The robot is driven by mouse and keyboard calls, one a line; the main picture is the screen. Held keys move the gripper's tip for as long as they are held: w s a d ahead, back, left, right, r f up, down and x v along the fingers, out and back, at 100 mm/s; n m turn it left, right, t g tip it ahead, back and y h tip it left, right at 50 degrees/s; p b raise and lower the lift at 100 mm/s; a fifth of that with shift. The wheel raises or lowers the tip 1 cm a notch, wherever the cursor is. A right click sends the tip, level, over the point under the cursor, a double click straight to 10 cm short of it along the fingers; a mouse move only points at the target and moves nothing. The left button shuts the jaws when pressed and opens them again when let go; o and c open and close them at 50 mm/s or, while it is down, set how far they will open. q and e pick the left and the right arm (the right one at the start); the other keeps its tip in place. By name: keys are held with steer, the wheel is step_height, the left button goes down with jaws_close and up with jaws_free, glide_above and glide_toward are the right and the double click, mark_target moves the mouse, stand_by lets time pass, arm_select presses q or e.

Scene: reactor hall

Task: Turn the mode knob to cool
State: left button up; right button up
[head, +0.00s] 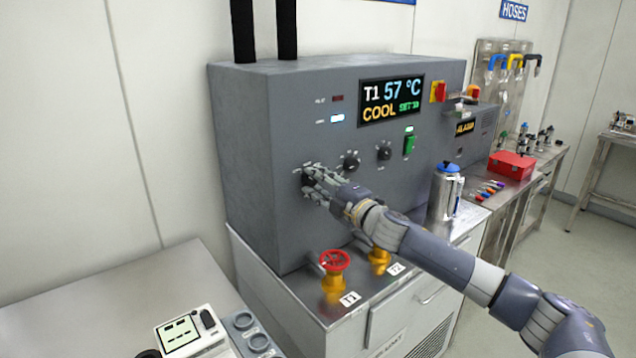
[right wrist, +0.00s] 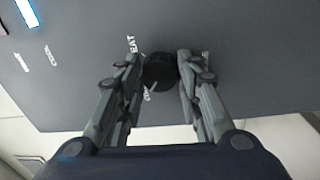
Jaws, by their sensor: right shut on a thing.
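The mode knob (right wrist: 160,72) is a black round knob on the grey front panel of the cabinet (head: 240,150). In the right wrist view it sits between the two fingertips of my right gripper (right wrist: 160,80). The gripper is shut on it, and one finger lies on each side. White lettering is printed around the knob; one word looks like HEAT, the others are hard to read. In the head view my right gripper (head: 312,182) hides most of the knob. The display (head: 391,100) reads T1 57 °C and COOL, with smaller green text. My left gripper is not in view.
Two more black knobs (head: 351,161) and a green switch (head: 409,145) are on the panel. Below stand a red-wheeled valve (head: 334,262) and a yellow valve (head: 379,258). A metal flask with a blue lid (head: 446,190) stands right of the cabinet, near my right arm.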

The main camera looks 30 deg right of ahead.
stand_by(0.5)
steer(key=o, duration=1.1)
steer(key=shift+c, duration=0.2)
steer(key=s+d+f, duration=0.1)
steer(key=s, duration=1)
steer(key=shift+s, duration=0.4)
